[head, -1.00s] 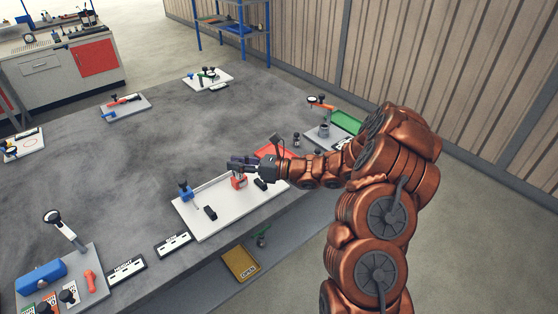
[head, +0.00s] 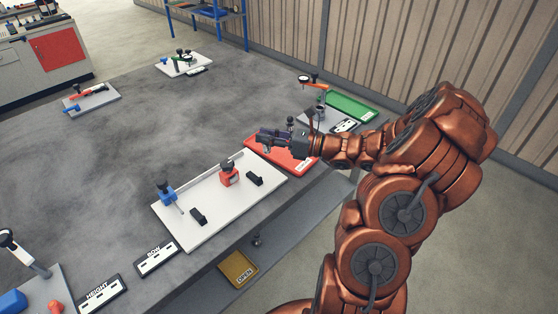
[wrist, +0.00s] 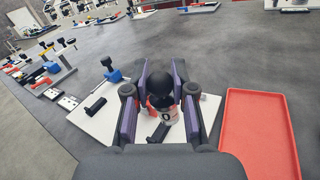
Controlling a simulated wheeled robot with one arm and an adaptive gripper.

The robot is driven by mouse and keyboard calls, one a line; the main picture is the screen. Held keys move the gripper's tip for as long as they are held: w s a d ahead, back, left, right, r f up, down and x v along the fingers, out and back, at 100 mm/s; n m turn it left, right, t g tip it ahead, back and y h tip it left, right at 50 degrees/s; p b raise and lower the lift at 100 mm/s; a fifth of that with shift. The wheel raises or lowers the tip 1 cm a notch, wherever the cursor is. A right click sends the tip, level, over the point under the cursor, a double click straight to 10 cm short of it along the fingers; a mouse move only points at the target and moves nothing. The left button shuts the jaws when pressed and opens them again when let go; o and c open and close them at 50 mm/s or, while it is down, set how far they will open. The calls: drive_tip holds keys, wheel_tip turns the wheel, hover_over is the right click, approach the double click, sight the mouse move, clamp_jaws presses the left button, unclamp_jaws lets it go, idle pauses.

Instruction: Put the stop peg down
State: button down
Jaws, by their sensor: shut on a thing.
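My gripper (head: 264,141) is beside the far left edge of the red tray (head: 251,140), above the table. In the wrist view its purple-lined fingers (wrist: 163,88) are closed around a piece with a round black knob, which I take to be the stop peg (wrist: 158,77). The red tray also shows in the wrist view (wrist: 258,135), to the right of the fingers, and looks empty there. In the head view the gripper hides the held piece almost wholly.
A white board (head: 215,217) carries a blue block (head: 166,196), a red block (head: 229,178) with a black knob, and two black pieces. A green tray (head: 352,106) and a small dial stand (head: 308,80) are behind.

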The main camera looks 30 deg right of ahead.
drive_tip(key=s+d+f+m+t+h+b, duration=0.1)
drive_tip(key=s+d+f+h+b, duration=0.1)
drive_tip(key=s+d+b, duration=0.4)
drive_tip(key=s+d+f+m+t+h+b, duration=0.1)
drive_tip(key=s+d+f+m+b, duration=0.2)
drive_tip(key=s, duration=0.5)
drive_tip(key=n+p, duration=0.1)
drive_tip(key=p, duration=0.2)
hover_over(282, 157)
drive_tip(key=d+v, duration=0.1)
drive_tip(key=v, duration=0.3)
drive_tip(key=shift+w+a+f, duration=0.15)
drive_tip(key=shift+f, duration=0.5)
drive_tip(key=shift+w+f, duration=0.2)
drive_tip(key=shift+f, duration=1.55)
drive_tip(key=shift+f, duration=0.1)
drive_tip(key=c, duration=1)
unclamp_jaws()
drive_tip(key=shift+f, duration=0.1)
drive_tip(key=shift+o, duration=0.2)
